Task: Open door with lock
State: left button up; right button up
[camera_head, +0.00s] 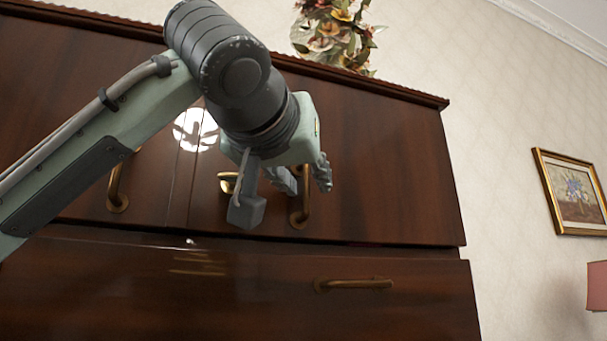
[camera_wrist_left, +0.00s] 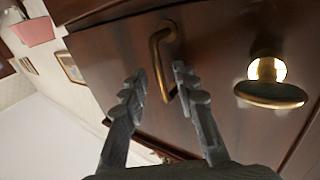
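The dark wooden cabinet door (camera_head: 375,170) is shut, with a curved brass handle (camera_head: 303,212). The handle (camera_wrist_left: 157,50) also shows in the left wrist view. A brass lock piece with an oval turn (camera_head: 227,184) sits left of the handle, partly hidden by my arm; in the left wrist view the lock (camera_wrist_left: 270,95) is right of the handle. My left gripper (camera_head: 306,176) is at the handle, fingers apart. In the left wrist view the handle lies between the fingertips of the left gripper (camera_wrist_left: 160,76); I cannot tell whether they touch it. My right gripper is out of view.
A second door with a brass handle (camera_head: 116,190) is at the left. Below is a drawer with a horizontal brass handle (camera_head: 353,284). Flowers (camera_head: 335,35) stand on top. A framed picture (camera_head: 573,193) and a pink lampshade (camera_head: 597,286) are at the right.

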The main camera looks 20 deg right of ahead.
pick_arm(q)
grip_shut()
dwell(0.7)
